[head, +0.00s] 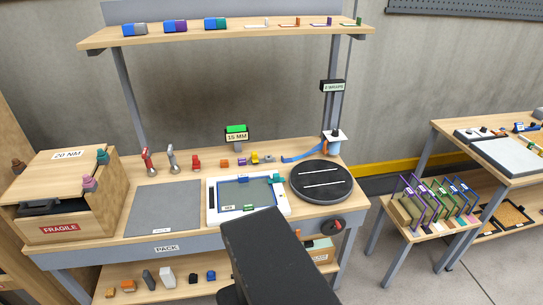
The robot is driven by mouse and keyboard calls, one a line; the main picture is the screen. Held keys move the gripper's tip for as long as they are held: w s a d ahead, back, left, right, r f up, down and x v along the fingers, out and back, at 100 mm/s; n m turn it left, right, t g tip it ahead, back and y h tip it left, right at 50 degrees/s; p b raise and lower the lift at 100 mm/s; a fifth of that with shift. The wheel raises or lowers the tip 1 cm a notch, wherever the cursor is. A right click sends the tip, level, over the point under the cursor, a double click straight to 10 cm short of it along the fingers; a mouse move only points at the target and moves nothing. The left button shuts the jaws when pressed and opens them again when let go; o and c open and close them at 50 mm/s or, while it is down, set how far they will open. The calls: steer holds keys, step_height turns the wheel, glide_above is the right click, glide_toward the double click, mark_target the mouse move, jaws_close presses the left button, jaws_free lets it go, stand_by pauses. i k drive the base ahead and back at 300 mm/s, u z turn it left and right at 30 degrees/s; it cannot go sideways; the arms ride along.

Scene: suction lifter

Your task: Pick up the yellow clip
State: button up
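A small yellow clip (255,159) sits on the wooden workbench (140,250), behind the white-framed tray (214,217). It is in a row of small coloured pieces, with a purple piece (242,161) just to its left and a dark yellow piece (268,159) just to its right. A dark link of my arm rises from the bottom middle and covers part of the bench front. My gripper's fingers do not show, so I cannot see how far they are from the clip.
A round black turntable (321,182) stands right of the tray. A grey mat (163,208) and a wooden box (65,230) marked FRAGILE are at left. The 15 MM sign (236,136) stands behind the clip. An upper shelf (180,38) overhangs the back.

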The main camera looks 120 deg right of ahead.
mark_target(253, 154)
steer(key=k, duration=2.25)
steer(key=z, duration=1.2)
steer(key=i, duration=1.55)
